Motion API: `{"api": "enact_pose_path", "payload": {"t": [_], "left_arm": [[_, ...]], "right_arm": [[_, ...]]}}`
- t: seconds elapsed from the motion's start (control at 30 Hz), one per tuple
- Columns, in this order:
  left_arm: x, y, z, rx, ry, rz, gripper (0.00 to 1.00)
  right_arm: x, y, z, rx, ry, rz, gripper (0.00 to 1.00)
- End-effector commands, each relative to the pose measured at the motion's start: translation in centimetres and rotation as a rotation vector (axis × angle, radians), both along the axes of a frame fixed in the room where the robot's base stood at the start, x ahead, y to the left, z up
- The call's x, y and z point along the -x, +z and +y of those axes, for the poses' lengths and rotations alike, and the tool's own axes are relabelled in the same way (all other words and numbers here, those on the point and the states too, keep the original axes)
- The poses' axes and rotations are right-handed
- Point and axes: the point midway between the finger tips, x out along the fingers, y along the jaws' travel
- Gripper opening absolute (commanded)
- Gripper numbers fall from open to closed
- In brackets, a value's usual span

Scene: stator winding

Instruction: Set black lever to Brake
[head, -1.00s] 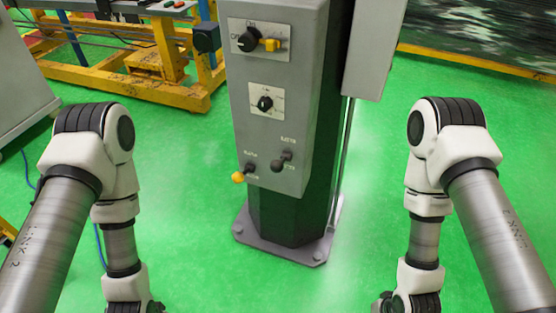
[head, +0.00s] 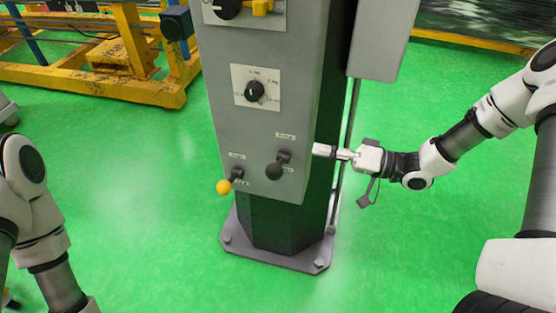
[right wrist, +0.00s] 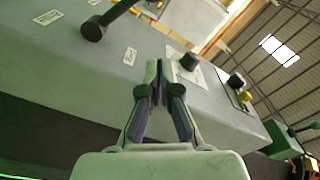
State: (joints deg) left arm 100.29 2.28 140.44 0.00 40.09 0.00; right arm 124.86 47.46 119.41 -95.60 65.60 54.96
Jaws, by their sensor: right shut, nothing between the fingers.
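The black lever (head: 275,170) is on the lower right of the grey control panel's front, its round knob pointing down from its mount. Small labels sit above and below it, too small to read. My right gripper (head: 320,150) is shut and empty at the right edge of the panel, a short way right of the lever and apart from it. In the right wrist view the lever's black knob (right wrist: 93,30) is up and left of the shut fingertips (right wrist: 155,72). My left gripper is out of view; only part of that arm shows.
A yellow-knobbed lever (head: 224,187) is left of the black one. A rotary switch (head: 254,91) sits above, with another black knob (head: 228,8) at the top edge. The grey box (head: 385,35) juts out at right. Green floor (head: 410,240) is open around the base.

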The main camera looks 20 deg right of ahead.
Motion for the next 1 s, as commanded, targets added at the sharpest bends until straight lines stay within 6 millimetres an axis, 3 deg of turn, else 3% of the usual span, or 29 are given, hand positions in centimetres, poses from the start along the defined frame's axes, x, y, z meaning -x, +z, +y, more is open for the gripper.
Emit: {"api": "enact_pose_path", "payload": {"t": [0.27,0.7,1.0], "left_arm": [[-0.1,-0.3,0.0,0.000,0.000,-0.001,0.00],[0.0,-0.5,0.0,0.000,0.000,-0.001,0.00],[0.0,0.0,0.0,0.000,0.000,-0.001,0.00]], "right_arm": [[-0.6,-0.1,1.0,0.004,0.004,0.004,0.00],[-5.6,0.0,8.5,0.007,0.007,0.002,0.00],[-2.5,-2.0,9.0,0.001,-0.001,0.006,0.00]]}}
